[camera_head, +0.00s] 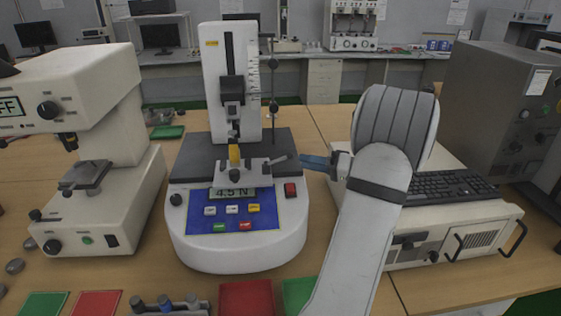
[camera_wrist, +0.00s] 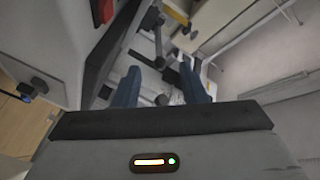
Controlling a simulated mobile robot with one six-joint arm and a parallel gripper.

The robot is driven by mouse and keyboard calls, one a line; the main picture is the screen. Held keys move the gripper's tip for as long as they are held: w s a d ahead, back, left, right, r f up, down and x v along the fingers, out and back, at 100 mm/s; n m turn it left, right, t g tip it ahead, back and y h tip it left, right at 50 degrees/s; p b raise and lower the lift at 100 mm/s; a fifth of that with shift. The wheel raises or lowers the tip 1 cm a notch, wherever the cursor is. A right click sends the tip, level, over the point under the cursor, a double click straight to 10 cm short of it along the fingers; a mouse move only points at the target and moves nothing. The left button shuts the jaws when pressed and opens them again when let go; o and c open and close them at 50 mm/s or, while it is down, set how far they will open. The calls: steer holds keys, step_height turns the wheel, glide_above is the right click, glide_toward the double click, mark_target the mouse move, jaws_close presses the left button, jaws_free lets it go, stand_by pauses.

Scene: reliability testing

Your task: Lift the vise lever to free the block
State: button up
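The test machine (camera_head: 235,234) is white, with a blue button panel and a display reading 4.5 N. A small grey vise (camera_head: 229,177) sits on its dark platform, with a yellow block (camera_head: 234,155) upright in it. A lever (camera_head: 279,160) sticks out from the vise's right side. My gripper (camera_head: 306,161) is just right of the lever, its blue fingers pointing left at it. In the wrist view, the two blue fingers (camera_wrist: 162,92) are apart, with the grey vise parts beyond and between them. I cannot tell whether they touch the lever.
A cream tester (camera_head: 95,180) stands at the left. A cream case with a black keyboard (camera_head: 450,187) stands at the right, beside a grey cabinet (camera_head: 495,105). Red pads (camera_head: 246,298) and green pads lie along the front edge of the bench.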

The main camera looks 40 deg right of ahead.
mark_target(285, 157)
steer(key=p+x, duration=0.1)
steer(key=x, duration=0.6)
steer(key=shift+w+r, duration=0.1)
steer(key=shift+w, duration=0.25)
jaws_close()
